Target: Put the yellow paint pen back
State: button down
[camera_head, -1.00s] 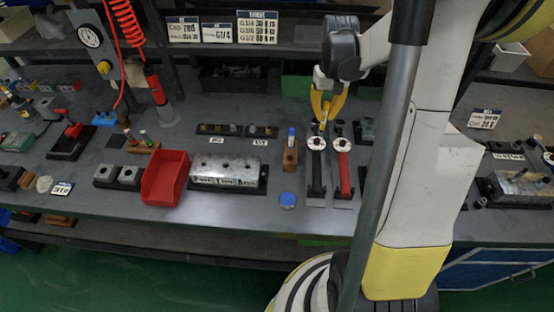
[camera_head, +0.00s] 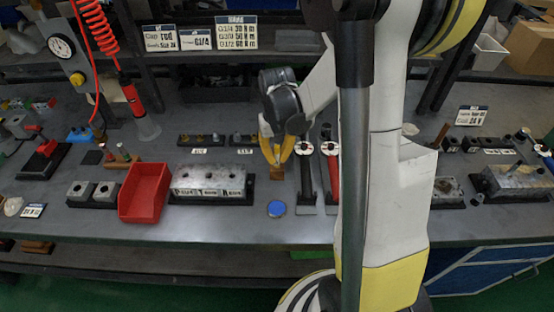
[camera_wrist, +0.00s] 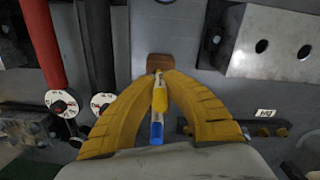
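My gripper (camera_head: 277,164) is low over the small brown block (camera_head: 277,174), its yellow fingers nearly together at the tips. In the wrist view the gripper (camera_wrist: 159,74) is shut on a slim pen with a yellow part, the yellow paint pen (camera_wrist: 160,98), whose light end points at the brown block (camera_wrist: 158,61). A blue part (camera_wrist: 157,133) lies in line with it nearer the camera; I cannot tell whether it belongs to the same pen. The fingers hide the pen in the head view, so its contact with the block is unclear.
A metal valve block (camera_head: 212,184) and a red bin (camera_head: 145,192) stand to the left. A blue round lid (camera_head: 276,208) lies in front, with bare bench around it.

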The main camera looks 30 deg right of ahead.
jog(key=shift+r, duration=0.1)
jog(key=c, duration=1.6)
grip_release()
notch_tip(320, 180, up, 12)
jog(key=p, duration=0.4)
jog(key=shift+p, duration=0.35)
jog(key=s+a+r+n+t, duration=0.1)
jog(key=s+a+r+t, duration=0.1)
jog(key=s+a+r, duration=0.1)
jog(key=s+a+r+n+t, duration=0.1)
jog(key=s+a+r+t, duration=0.1)
jog(key=a, duration=0.4)
jog(key=s+a+r+n+t, duration=0.1)
jog(key=s+a+r+t, duration=0.2)
jog(key=s, duration=0.3)
jog(key=shift+a+r+n, duration=0.4)
jog(key=shift+a+r, duration=0.35)
